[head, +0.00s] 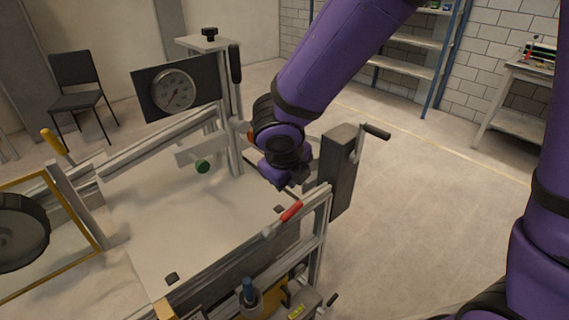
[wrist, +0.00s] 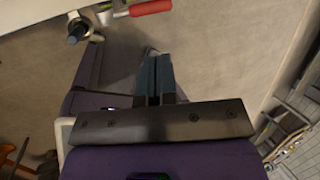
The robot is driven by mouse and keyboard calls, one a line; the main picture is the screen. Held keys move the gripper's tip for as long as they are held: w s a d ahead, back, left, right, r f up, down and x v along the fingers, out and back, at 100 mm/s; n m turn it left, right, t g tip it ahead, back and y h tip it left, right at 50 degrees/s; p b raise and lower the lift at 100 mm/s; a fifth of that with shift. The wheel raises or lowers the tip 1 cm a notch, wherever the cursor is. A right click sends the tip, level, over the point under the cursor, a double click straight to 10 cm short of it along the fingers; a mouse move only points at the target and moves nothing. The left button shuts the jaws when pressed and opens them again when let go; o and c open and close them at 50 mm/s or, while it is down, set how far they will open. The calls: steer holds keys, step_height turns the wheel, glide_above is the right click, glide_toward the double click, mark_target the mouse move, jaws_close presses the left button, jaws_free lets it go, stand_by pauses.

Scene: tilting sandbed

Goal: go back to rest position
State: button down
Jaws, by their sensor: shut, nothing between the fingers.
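My gripper (wrist: 154,78) shows in the wrist view with its two dark fingers together and nothing between them. In the head view my purple arm reaches over the right end of the sandbed rig, and its wrist hangs beside the dark grey post; the fingertips are hard to make out there. The sandbed (head: 185,225) is a pale flat bed in a metal frame. A red-handled lever (head: 290,212) lies on its near right edge, and the red handle also shows at the top of the wrist view (wrist: 150,7).
A grey post with a crank (head: 342,165) stands close right of my wrist. A round dial (head: 173,91) on a dark panel stands behind the bed. Open floor (head: 430,190) lies to the right.

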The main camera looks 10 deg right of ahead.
steer(key=s+d+r+m+h, duration=0.1)
steer(key=s+d+r+m, duration=0.3)
steer(key=d+r+m, duration=1.35)
steer(key=s+d+r+m+y, duration=0.1)
steer(key=s+m, duration=0.5)
steer(key=m, duration=0.7)
steer(key=s+d+r+m+t+y, duration=0.1)
steer(key=s+m, duration=0.5)
steer(key=m, duration=0.6)
steer(key=d+r+y, duration=0.1)
steer(key=d, duration=0.1)
steer(key=shift+s+d+m, duration=0.2)
steer(key=shift+d+m, duration=0.1)
steer(key=shift+m, duration=0.05)
